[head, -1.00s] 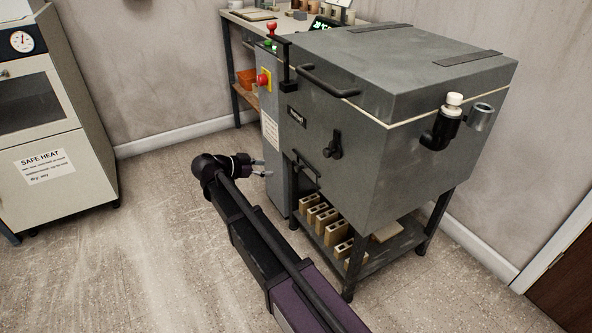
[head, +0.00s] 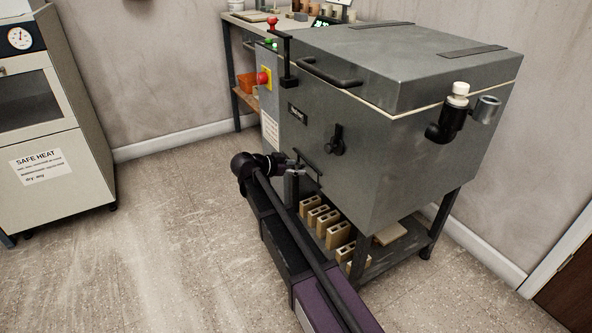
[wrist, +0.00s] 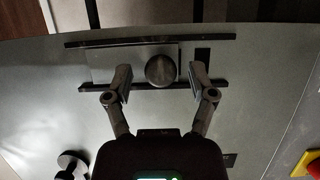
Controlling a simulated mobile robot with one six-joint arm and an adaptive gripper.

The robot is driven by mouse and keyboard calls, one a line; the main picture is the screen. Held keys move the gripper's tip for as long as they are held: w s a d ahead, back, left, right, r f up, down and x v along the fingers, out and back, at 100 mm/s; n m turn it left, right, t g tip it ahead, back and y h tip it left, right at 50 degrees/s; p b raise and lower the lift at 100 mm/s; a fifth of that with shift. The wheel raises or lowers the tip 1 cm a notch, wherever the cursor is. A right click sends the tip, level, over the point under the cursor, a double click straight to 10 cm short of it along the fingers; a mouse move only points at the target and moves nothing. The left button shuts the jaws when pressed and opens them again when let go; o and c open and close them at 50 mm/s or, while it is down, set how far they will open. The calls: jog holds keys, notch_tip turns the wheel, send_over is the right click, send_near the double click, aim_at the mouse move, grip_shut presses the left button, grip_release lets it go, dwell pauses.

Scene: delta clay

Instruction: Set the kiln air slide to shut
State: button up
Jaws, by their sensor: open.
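The kiln air slide is a flat grey plate (wrist: 112,64) with a round dark knob (wrist: 161,70), lying between two dark rails in the wrist view. A dark slot (wrist: 203,57) shows uncovered to the right of the plate there. My gripper (wrist: 160,82) is open, with one finger on each side of the knob; I cannot tell whether either touches it. In the head view my gripper (head: 291,174) is at the lower front of the grey kiln (head: 400,140), at the slide's rails (head: 309,164), and partly hides the slide.
A black lever (head: 337,140) sits on the kiln front and also shows in the wrist view (wrist: 72,162). A red stop button (head: 264,78) is at the left. Bricks (head: 339,234) lie on the shelf below. The floor (head: 150,240) at left is clear.

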aim_at(298, 160)
grip_shut()
jog(key=shift+w+a, duration=0.4)
jog(key=shift+w, duration=0.3)
jog(key=shift+w+a, duration=0.45)
jog(key=shift+w, duration=0.2)
jog(key=shift+w+a, duration=0.4)
jog(key=shift+w, duration=0.3)
grip_release()
jog(key=shift+s, duration=0.2)
